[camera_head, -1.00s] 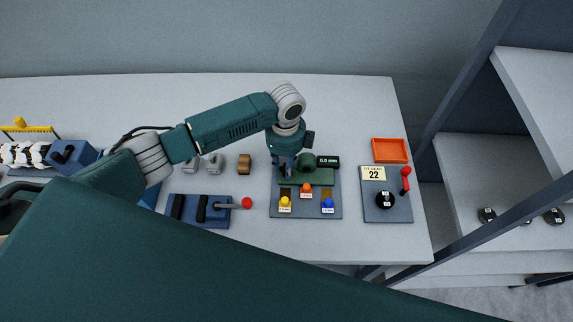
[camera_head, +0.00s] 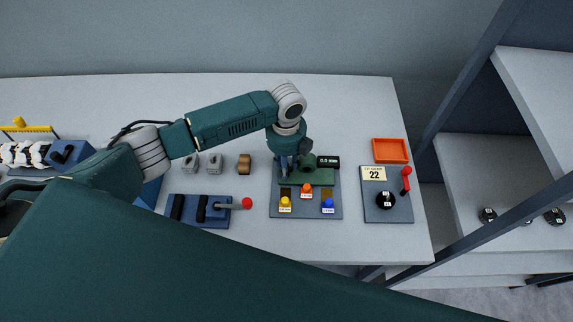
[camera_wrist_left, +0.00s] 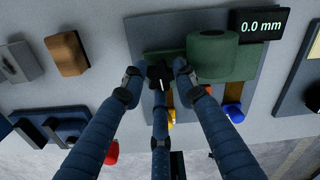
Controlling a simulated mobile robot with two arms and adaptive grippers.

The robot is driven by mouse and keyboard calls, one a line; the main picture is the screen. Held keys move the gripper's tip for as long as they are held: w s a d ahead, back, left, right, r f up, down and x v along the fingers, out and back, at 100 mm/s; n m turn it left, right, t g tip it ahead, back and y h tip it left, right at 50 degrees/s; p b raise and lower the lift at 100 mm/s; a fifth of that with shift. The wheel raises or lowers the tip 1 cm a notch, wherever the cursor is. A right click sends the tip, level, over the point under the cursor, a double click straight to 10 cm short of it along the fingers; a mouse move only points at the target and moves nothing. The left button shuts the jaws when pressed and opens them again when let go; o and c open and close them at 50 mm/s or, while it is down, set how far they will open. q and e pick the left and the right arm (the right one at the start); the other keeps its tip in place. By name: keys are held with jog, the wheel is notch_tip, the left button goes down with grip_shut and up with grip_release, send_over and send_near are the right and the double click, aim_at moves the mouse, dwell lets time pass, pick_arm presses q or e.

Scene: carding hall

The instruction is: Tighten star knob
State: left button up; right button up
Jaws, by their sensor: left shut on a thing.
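The black star knob (camera_wrist_left: 158,74) is at the end of the green gauge block, and its lobes show between my fingers in the left wrist view. My left gripper (camera_wrist_left: 157,76) is shut on it, with blue fingers on both sides and one from below. In the head view the left gripper (camera_head: 287,168) points down at the left end of the green block (camera_head: 320,177) and hides the knob. The block's round green drum (camera_wrist_left: 213,53) is just right of the fingers. The display (camera_wrist_left: 259,24) reads 0.0 mm. My right gripper is not in view.
Yellow (camera_head: 285,202), orange (camera_head: 306,188) and blue (camera_head: 328,203) knobbed pieces stand in front on the grey plate (camera_head: 306,214). A red-tipped lever (camera_head: 246,203) is to the left. An orange tray (camera_head: 389,151) and a red-handled panel (camera_head: 377,211) are to the right.

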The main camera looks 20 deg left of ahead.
pick_arm(q)
jog(key=shift+w+a+r, duration=0.1)
jog(key=shift+w+a, duration=0.2)
jog(key=shift+a, duration=0.05)
jog(key=o, duration=0.9)
jog(key=shift+o, duration=1.2)
jog(key=shift+r, duration=0.1)
notch_tip(320, 180, up, 8)
jog(key=shift+a+f, duration=0.1)
jog(key=shift+f, duration=0.1)
